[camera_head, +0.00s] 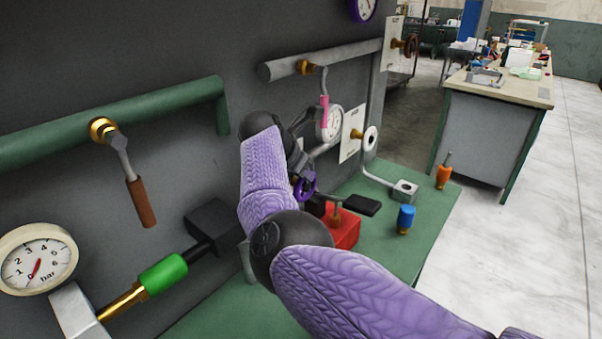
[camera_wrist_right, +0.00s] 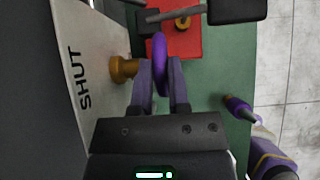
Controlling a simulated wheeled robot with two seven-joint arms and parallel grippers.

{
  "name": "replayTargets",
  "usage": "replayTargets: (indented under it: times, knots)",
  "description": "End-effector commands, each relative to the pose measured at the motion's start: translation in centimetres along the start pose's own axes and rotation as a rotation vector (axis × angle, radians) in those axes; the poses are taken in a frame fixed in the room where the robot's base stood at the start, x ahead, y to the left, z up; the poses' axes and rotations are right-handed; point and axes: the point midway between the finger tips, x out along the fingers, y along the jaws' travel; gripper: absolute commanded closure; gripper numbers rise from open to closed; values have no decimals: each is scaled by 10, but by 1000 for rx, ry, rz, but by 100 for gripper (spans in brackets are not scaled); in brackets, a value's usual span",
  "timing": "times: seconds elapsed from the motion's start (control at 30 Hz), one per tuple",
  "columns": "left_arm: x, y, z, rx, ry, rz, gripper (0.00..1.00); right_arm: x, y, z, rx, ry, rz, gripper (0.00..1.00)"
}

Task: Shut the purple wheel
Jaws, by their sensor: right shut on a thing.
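The purple wheel (camera_wrist_right: 160,62) shows edge-on in the right wrist view, between the two fingers of my right gripper (camera_wrist_right: 162,88). The fingers are shut on it. Behind it is a brass stem (camera_wrist_right: 124,69) on a pale plate (camera_wrist_right: 75,80) marked "SHUT". In the head view a part of the purple wheel (camera_head: 304,188) shows just past my right gripper (camera_head: 299,172). My purple-sleeved right arm hides much of that spot. How far the wheel is turned cannot be told. My left gripper is not in view.
A red block (camera_head: 343,232) with a dark-handled lever stands on the green bench (camera_head: 420,228) close by. A blue piece (camera_head: 406,218) and an orange piece (camera_head: 443,176) stand to the right. A green pipe, gauges and levers line the grey panel (camera_head: 180,55).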

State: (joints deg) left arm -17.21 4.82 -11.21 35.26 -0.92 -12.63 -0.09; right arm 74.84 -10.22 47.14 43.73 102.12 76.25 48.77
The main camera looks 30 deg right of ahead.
Motion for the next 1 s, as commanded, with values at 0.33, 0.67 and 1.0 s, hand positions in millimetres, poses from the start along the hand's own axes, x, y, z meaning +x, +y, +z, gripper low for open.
replayTargets:
  times: [0.33, 0.67, 1.0]
  knots:
    - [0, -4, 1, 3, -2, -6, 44, 0, 0, 1, 1, -4, 1, 44]
    - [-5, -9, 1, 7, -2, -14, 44, -24, 1, 1, 3, -5, 4, 44]
    - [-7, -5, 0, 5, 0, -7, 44, -95, 0, 0, 0, -5, 2, 44]
